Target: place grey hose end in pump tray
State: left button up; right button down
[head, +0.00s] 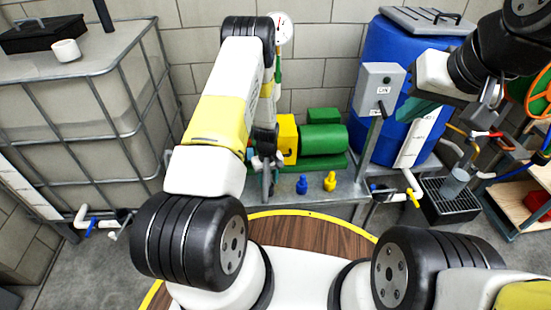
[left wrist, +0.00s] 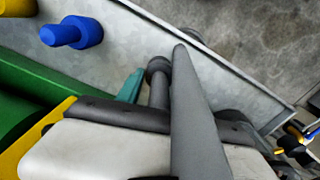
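My left gripper (head: 266,158) is low over the pump tray (head: 342,188), in front of the green pump (head: 322,139). A grey part, which looks like the grey hose end (head: 266,181), shows just below the gripper. In the left wrist view a long grey tapered piece (left wrist: 192,115) runs up over the tray's bare metal (left wrist: 215,60), beside a shorter grey piece with a round head (left wrist: 158,72). I cannot tell whether the fingers grip it or whether it touches the tray. My right gripper (head: 488,98) is raised at the far right; its fingers are unclear.
A blue plug (head: 301,185) and a yellow plug (head: 330,181) stand on the tray, right of the left gripper. A grey switch box (head: 379,88) and blue drum (head: 392,47) stand behind. A caged tank (head: 88,115) is at left. A black crate (head: 447,207) sits at right.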

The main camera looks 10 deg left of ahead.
pick_arm(q)
notch_tip(320, 180, up, 12)
jog(key=s+d+r+m+t+h, duration=0.1)
jog(key=s+r, duration=0.2)
jog(key=r, duration=1)
jog(key=s+d+r+m+t, duration=0.1)
jog(key=s+r+m+t, duration=0.1)
jog(key=r, duration=1.2)
jog(key=s+r+m+t, duration=0.1)
jog(key=s+r+m, duration=0.1)
jog(key=s+r, duration=0.4)
jog(key=s+r+m+t+h, duration=0.1)
jog(key=s+r+t, duration=0.1)
jog(key=s+r, duration=0.5)
jog(key=s, duration=0.6)
jog(key=shift+s+d+r+m, duration=0.25)
jog(key=shift+d+r+m, duration=0.05)
jog(key=shift+d+m, duration=0.1)
